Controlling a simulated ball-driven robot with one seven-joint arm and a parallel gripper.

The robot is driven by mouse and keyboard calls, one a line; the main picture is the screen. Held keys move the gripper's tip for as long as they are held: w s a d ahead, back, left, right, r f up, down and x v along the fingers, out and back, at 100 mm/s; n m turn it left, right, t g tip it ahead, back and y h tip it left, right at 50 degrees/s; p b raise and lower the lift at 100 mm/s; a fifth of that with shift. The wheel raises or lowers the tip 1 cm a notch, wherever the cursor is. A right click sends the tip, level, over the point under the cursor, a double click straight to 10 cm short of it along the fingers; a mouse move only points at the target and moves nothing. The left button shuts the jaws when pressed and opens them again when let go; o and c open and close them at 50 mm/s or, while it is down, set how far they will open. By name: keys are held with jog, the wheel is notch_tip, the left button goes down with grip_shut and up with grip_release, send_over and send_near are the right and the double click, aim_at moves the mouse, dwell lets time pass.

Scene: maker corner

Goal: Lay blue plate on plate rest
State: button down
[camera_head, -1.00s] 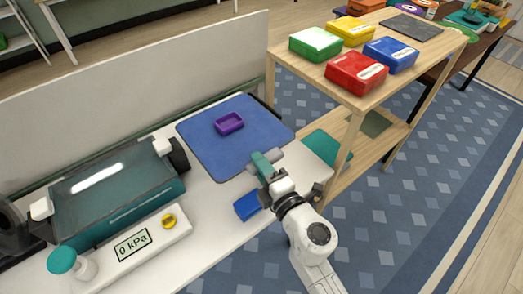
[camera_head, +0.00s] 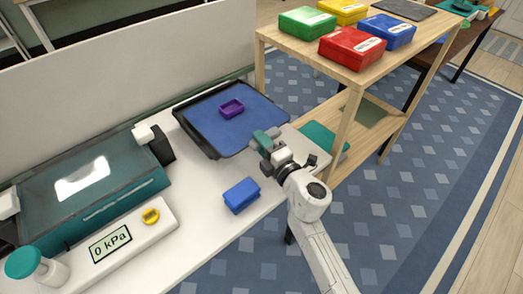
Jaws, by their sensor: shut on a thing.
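The blue plate (camera_head: 252,127) is a large flat square at the back of the white bench. A small purple tray (camera_head: 232,107) sits on it. The dark frame of the plate rest (camera_head: 190,137) shows along the plate's left and front edges. My gripper (camera_head: 266,139) is at the plate's front right edge, shut on the plate. Its fingertips are partly hidden by the teal and grey parts there. I cannot tell whether the plate touches the rest all round.
A blue block (camera_head: 241,195) lies on the bench in front. A teal machine (camera_head: 95,190), a gauge box (camera_head: 120,245) and a teal-capped bottle (camera_head: 38,265) stand left. A wooden shelf unit (camera_head: 340,70) with coloured boxes stands right. The bench's front edge is close.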

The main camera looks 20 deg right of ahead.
jog(key=shift+f+b, duration=0.35)
jog(key=shift+f, duration=0.45)
jog(key=shift+r, duration=0.1)
jog(key=c, duration=0.9)
grip_release()
jog(key=s, duration=0.4)
jog(key=s+d, duration=0.1)
jog(key=s, duration=0.3)
jog(key=s+d+p, duration=0.1)
jog(key=s, duration=0.3)
jog(key=shift+d, duration=0.1)
jog(key=shift+w, duration=0.1)
